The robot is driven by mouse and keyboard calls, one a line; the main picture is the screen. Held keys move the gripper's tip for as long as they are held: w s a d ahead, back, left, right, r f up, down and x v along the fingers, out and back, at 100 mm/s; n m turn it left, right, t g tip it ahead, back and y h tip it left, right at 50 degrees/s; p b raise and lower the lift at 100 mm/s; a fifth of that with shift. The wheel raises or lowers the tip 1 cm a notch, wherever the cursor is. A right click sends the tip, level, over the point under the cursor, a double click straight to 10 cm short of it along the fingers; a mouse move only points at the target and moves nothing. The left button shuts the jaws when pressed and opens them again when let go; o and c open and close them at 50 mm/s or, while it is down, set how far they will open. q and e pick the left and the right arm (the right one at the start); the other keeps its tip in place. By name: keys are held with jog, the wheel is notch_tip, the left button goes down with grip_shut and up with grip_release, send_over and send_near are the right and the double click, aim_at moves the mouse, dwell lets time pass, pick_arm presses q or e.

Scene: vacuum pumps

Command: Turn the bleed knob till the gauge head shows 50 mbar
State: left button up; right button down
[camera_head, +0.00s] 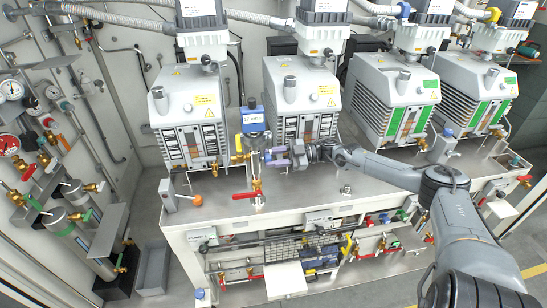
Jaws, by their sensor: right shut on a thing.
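My right gripper (274,157) reaches in from the right just below the gauge head and is shut on a small part of the brass valve fittings, which I take to be the bleed knob. The jaws mostly hide the knob, so its turn position does not show. My left gripper is not in view.
Several white pumps (291,93) stand in a row on the steel bench (350,205). A red lever valve (246,195) sits below my right gripper. An orange-topped lever (197,200) stands to its left. Gauges and valves (12,89) fill the left wall.

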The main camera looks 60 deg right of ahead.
jog(key=c, duration=1)
grip_release()
jog(key=o, duration=0.3)
jog(key=shift+s+d, duration=0.1)
jog(key=shift+s, duration=0.05)
jog(key=shift+p+v, duration=0.85)
jog(key=shift+p, duration=0.1)
